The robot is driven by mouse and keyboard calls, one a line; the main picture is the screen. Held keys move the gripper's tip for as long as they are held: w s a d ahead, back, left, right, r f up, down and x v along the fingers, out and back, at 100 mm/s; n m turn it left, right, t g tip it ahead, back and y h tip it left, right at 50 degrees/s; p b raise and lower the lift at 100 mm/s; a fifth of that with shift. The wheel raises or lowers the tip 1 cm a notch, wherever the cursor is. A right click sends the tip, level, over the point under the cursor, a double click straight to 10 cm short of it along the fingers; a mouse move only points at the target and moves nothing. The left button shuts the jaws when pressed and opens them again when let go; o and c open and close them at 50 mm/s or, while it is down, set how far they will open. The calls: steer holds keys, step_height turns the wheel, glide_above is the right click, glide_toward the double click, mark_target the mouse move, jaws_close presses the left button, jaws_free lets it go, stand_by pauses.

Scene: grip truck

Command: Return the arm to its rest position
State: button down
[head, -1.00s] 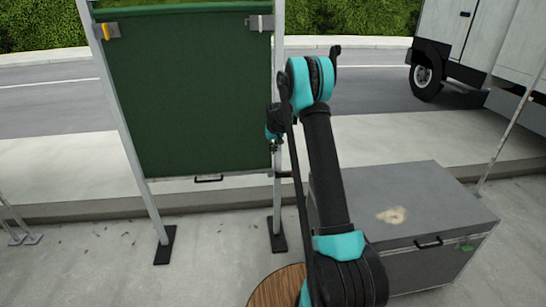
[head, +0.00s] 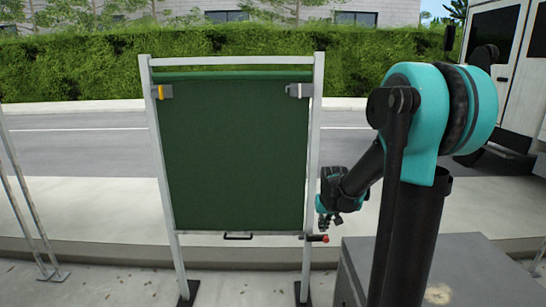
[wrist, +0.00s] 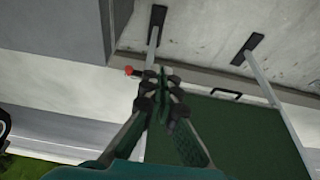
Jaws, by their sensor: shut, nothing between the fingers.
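My gripper (head: 328,219) hangs at the end of my folded arm, just right of the green board's right post in the head view. In the wrist view its fingers (wrist: 162,95) are closed together with nothing between them. The green board (head: 232,150) stands upright in a pale metal frame, with a yellow-marked clip (head: 162,92) at its upper left and a grey clip (head: 299,90) at its upper right. A dark handle (head: 238,236) is at its lower edge, and it also shows in the wrist view (wrist: 226,93). A red-tipped lever (head: 318,238) sticks out from the right post below my gripper.
A grey case (head: 465,268) stands at the lower right, partly hidden by my arm. A white truck (head: 497,40) is at the far right. Metal stand legs (head: 25,210) are at the left edge. Road, kerb and hedge (head: 230,60) lie behind the board.

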steer(key=s+f, duration=0.2)
steer(key=s, duration=1)
steer(key=s+f, duration=0.2)
steer(key=s, duration=1)
steer(key=shift+d+f, duration=0.35)
steer(key=shift+f, duration=0.05)
